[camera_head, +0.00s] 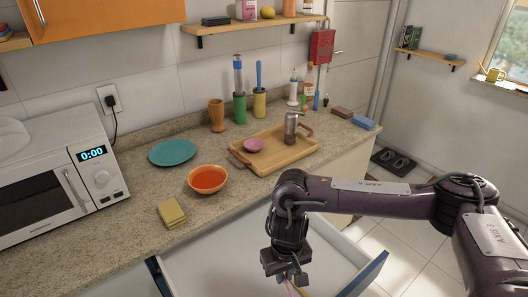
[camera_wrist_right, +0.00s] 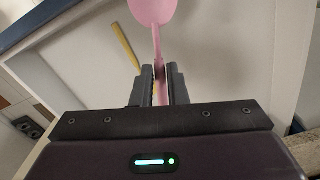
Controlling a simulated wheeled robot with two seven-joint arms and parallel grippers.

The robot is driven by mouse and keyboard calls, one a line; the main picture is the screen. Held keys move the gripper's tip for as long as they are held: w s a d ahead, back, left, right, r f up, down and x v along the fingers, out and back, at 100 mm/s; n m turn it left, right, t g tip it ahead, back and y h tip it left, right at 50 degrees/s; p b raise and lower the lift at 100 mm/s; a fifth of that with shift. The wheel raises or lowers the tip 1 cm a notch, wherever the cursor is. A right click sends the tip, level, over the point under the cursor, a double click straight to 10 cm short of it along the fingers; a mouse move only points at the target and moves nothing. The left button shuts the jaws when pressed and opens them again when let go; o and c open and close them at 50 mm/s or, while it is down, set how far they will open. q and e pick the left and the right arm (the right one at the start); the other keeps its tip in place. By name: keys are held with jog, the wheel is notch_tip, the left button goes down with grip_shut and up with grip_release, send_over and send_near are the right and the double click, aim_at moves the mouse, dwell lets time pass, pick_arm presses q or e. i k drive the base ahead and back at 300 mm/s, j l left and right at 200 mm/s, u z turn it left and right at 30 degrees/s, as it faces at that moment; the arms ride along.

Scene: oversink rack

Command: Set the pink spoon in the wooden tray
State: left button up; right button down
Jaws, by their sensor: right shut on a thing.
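The wooden tray (camera_head: 284,157) lies on the counter, holding a small pink bowl (camera_head: 254,145) and a soap dispenser (camera_head: 291,127). My right gripper (camera_head: 292,281) points down into the open drawer, in front of and below the tray. In the right wrist view, the right gripper (camera_wrist_right: 160,80) is shut on the handle of the pink spoon (camera_wrist_right: 152,11). The spoon's bowl sticks out beyond the fingertips and is cut off by the top edge. In the head view only a thin pink sliver of it shows. My left gripper is not in view.
The open drawer (camera_head: 222,262) has a blue front edge. A yellow utensil (camera_wrist_right: 125,45) lies inside it. An orange bowl (camera_head: 207,179), a teal plate (camera_head: 172,152) and a yellow sponge (camera_head: 171,212) sit left of the tray. Utensil holders (camera_head: 239,108) stand behind it.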

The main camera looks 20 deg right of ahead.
aim_at(278, 160)
jog(key=l+u, duration=0.15)
jog(key=u, duration=0.3)
jog(key=i+l+u, duration=0.1)
jog(key=l+u, duration=0.15)
jog(key=u, duration=0.2)
jog(key=l+u, duration=0.2)
jog(key=u, duration=0.3)
jog(key=l+u, duration=0.15)
jog(key=u, duration=0.3)
jog(key=k+l+u, duration=0.35)
jog(key=l, duration=0.5)
jog(key=k+l+u, duration=0.35)
jog(key=k+l, duration=0.15)
jog(key=l, duration=0.3)
jog(key=k+l+u, duration=0.35)
jog(key=k+l, duration=0.2)
jog(key=l, duration=0.05)
